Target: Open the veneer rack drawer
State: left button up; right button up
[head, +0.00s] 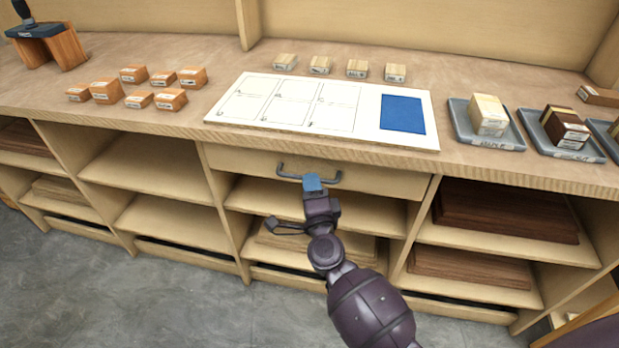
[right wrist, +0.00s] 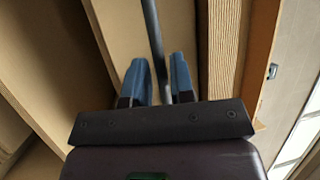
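The drawer (head: 375,178) is a pale wooden front just under the bench top, in the middle, and looks closed. Its grey bar handle (head: 325,179) shows on the front, and the bar also runs between my fingers in the right wrist view (right wrist: 151,30). My right gripper (head: 313,183) has blue fingertips and is at the handle. In the right wrist view my right gripper (right wrist: 159,82) is open, one finger on each side of the bar, with small gaps visible. Its fingers cover part of the handle in the head view. My left gripper is in neither view.
The bench top (head: 200,60) bears a white board (head: 240,105) with a blue square, several small wooden blocks, and grey trays (head: 485,140) of samples at right. Open shelves (head: 330,205) with stacked wood lie below the drawer. Grey floor (head: 130,290) in front is clear.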

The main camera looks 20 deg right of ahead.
jog(key=shift+x, duration=1.15)
grip_shut()
